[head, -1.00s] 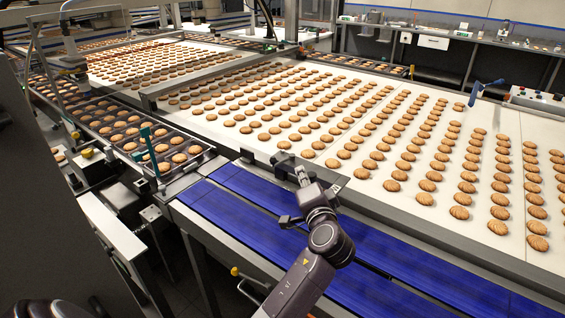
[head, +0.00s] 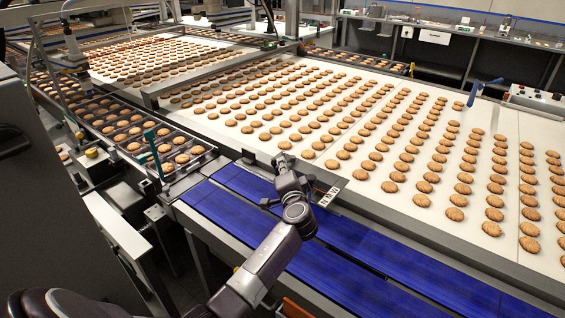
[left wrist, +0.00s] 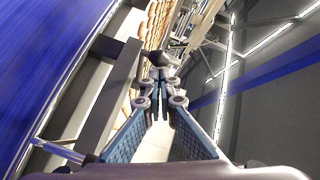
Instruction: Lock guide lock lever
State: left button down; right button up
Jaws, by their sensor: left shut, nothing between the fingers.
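My left gripper (head: 282,162) is shut and empty at the near edge of the white belt, over the rail beside the blue belt. In the left wrist view its closed fingers (left wrist: 158,88) point at a small dark knob-like part (left wrist: 150,58) just beyond the tips. This may be the guide lock lever; I cannot tell whether the fingers touch it. In the head view my gripper hides most of that spot. A plate with black and white marks (head: 328,197) lies just right of my gripper. My right gripper is not in view.
Rows of biscuits cover the white belt (head: 375,215). The blue belt (head: 400,262) runs along the near side, below my left arm. Trays of biscuits with a green upright part (head: 153,152) stand at the left. A blue handle (head: 478,92) stands far right.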

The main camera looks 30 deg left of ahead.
pick_arm(q)
jog(key=shift+a, duration=0.1)
dwell(0.3)
jog(key=shift+a+m+t+h, duration=0.2)
jog(key=shift+m+t+h, duration=0.1)
